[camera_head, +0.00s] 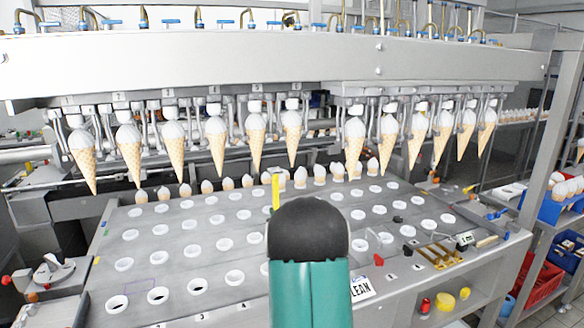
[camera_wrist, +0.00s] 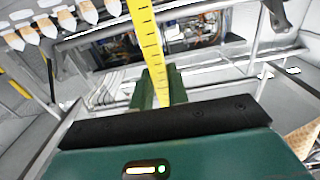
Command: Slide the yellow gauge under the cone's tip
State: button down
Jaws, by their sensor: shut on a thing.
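The yellow gauge (camera_head: 275,192) is a flat upright strip rising beside the dark rounded end of my arm in the head view. In the wrist view the gauge (camera_wrist: 148,40) shows black graduation marks and runs up out of the picture. My gripper (camera_wrist: 160,88) is shut on its lower part with two green fingers; in the head view my arm hides them. A row of wafer cones hangs tip down; the gauge's top appears between the tips of two middle cones (camera_head: 256,140) and (camera_head: 292,138). Which cone is meant cannot be told. Part of a cone (camera_wrist: 304,140) shows at the wrist view's right edge.
A grey plate (camera_head: 185,260) with rows of white-rimmed holes lies below the cones. A row of small cones (camera_head: 228,184) stands along its back. A white beam (camera_head: 200,62) spans above. Brass rods (camera_head: 438,255) and a blue crate (camera_head: 560,200) are at right.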

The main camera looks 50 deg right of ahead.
jog(key=shift+r, duration=0.2)
jog(key=shift+r, duration=0.85)
jog(key=r+v, duration=0.1)
jog(key=v, duration=1.9)
dwell(1.0)
jog(key=shift+d+f, duration=0.1)
dwell(0.4)
